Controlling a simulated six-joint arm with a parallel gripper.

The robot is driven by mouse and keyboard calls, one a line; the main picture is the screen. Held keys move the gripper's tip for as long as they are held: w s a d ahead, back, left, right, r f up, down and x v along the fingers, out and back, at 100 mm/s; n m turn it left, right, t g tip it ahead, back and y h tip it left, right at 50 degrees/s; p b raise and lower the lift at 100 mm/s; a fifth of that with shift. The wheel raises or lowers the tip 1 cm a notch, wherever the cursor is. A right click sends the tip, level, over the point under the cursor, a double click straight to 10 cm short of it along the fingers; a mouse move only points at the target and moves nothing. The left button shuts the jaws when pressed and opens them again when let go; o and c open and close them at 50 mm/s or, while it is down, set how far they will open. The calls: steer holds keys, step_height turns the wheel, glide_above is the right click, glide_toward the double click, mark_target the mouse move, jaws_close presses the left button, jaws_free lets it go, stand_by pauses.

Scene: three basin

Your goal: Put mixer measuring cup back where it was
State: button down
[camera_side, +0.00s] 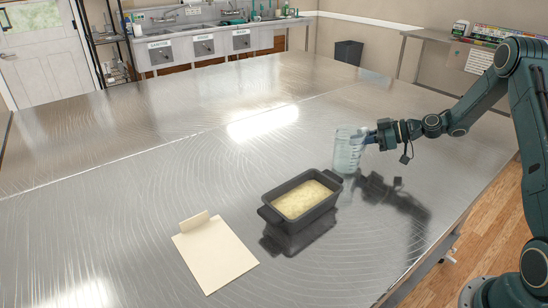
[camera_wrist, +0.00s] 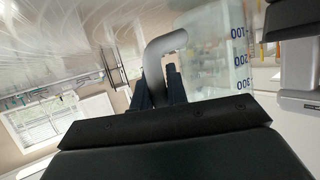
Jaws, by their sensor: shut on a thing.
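The measuring cup (camera_side: 347,152) is clear with a pale tint and looks upright in the side view, just behind the right back corner of the dark pan. My gripper (camera_side: 372,137) is shut on its handle from the right. In the wrist view, the grey curved handle (camera_wrist: 165,43) sits at my gripper's fingers (camera_wrist: 160,88). The cup's wall (camera_wrist: 215,50) there carries blue marks 100, 200 and 300. I cannot tell whether the cup's base touches the table or hangs slightly above it.
A dark rectangular pan (camera_side: 326,179) with side handles holds a pale yellow filling. A cream board (camera_side: 215,254) with a small raised piece lies at the front left. The metal table (camera_side: 130,170) is clear at the left and back. Sinks (camera_side: 205,45) stand along the far wall.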

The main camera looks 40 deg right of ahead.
steer(key=shift+f, duration=0.25)
steer(key=shift+f, duration=0.15)
steer(key=c, duration=1.4)
jaws_free()
steer(key=shift+r, duration=0.2)
steer(key=v, duration=1.2)
steer(key=shift+a, duration=0.1)
